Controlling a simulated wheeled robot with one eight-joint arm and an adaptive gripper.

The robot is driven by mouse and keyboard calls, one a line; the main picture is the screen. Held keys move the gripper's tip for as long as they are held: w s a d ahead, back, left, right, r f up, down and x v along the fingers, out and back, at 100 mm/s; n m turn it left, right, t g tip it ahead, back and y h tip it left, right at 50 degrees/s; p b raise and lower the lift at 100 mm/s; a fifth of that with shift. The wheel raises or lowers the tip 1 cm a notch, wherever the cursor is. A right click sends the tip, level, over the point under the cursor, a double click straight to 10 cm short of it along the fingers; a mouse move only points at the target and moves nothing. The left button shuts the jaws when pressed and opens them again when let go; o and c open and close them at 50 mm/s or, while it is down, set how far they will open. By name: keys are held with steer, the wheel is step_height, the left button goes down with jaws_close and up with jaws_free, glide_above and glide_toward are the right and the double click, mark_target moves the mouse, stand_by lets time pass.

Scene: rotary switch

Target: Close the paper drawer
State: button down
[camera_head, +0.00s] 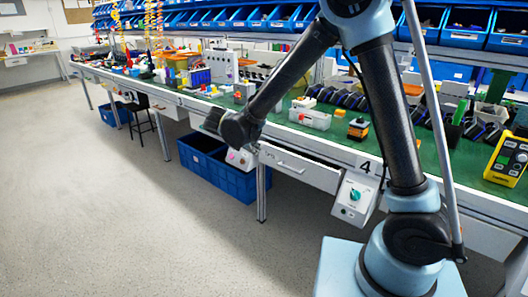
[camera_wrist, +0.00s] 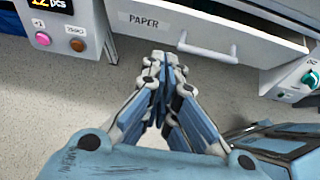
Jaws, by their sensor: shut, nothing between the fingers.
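The paper drawer (camera_head: 298,168) is a white drawer under the workbench, between two small control boxes. In the wrist view its front (camera_wrist: 222,42) carries a "PAPER" label at left and a bar handle (camera_wrist: 207,53) near the middle. A strip of its inside shows above the front edge, so it stands partly open. My gripper (camera_wrist: 163,62) is shut and empty. In the wrist view its fingertips are just below the label, left of the handle. I cannot tell whether they touch the front. In the head view my wrist is near the drawer's left end and mostly hides the fingers.
A control box with a pink button (camera_wrist: 43,39) stands left of the drawer; a box with a green knob (camera_head: 354,196) hangs right. Blue crates (camera_head: 225,170) stand on the floor below. The green bench top (camera_head: 330,134) holds many items. The floor in front is clear.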

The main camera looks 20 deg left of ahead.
glide_toward(276, 156)
step_height(276, 156, down, 3)
steer(key=s, duration=0.1)
steer(key=shift+w+d+f, duration=0.1)
steer(key=shift+w+d, duration=0.15)
steer(key=shift+w, duration=0.4)
steer(key=shift+w+d, duration=0.25)
steer(key=shift+w, duration=0.4)
steer(key=shift+w+d, duration=0.25)
steer(key=shift+w, duration=0.4)
